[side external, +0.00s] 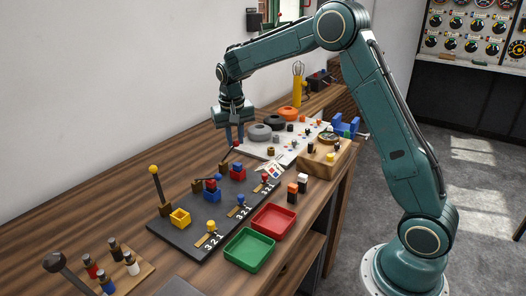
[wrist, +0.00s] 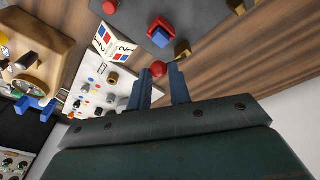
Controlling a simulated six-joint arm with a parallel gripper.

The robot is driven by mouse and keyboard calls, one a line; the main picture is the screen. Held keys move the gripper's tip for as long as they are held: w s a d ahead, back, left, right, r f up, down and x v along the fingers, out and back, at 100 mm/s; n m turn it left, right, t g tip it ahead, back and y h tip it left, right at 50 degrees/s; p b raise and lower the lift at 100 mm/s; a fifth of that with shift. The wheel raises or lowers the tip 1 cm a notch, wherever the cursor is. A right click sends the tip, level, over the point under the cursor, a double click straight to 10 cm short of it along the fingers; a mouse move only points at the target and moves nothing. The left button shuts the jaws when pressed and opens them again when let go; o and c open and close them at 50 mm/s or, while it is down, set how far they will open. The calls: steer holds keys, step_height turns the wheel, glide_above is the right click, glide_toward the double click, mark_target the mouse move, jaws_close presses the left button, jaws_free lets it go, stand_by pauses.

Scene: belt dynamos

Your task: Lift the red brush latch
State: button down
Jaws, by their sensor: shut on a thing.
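The red brush latch shows as a thin lever with a red ball knob (side external: 236,143) at the far end of the dark panel (side external: 167,226) in the side view. In the wrist view, the red knob (wrist: 158,69) sits between my fingertips. My gripper (side external: 233,138) points down and is shut on this knob; it also shows in the wrist view (wrist: 160,76). The lever's arm is mostly hidden in the wrist view. A red holder (side external: 238,174) with a blue piece stands just in front of the latch; the holder also shows in the wrist view (wrist: 155,25).
Green (side external: 249,250) and red (side external: 273,221) trays lie to the right. A white board (side external: 252,152) with several parts lies beyond. Bare wood lies left of the panel.

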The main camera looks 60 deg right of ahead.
steer(key=shift+w+a+r, duration=0.1)
steer(key=shift+w+r, duration=0.05)
steer(key=shift+w, duration=0.7)
steer(key=shift+w+a+r, duration=0.1)
steer(key=shift+w+a, duration=0.05)
steer(key=shift+w, duration=0.65)
steer(key=shift+w+a+r, duration=0.1)
steer(key=shift+w+r, duration=0.05)
steer(key=shift+w, duration=0.9)
steer(key=shift+w+g, duration=0.7)
steer(key=shift+g, duration=0.1)
steer(key=shift+f, duration=0.1)
steer(key=c, duration=1.4)
jaws_free()
steer(key=shift+a, duration=0.1)
steer(key=shift+o, duration=0.5)
steer(key=shift+d, duration=0.2)
steer(key=shift+s+r+t, duration=0.3)
steer(key=shift+s+t, duration=0.25)
steer(key=shift+t, duration=0.05)
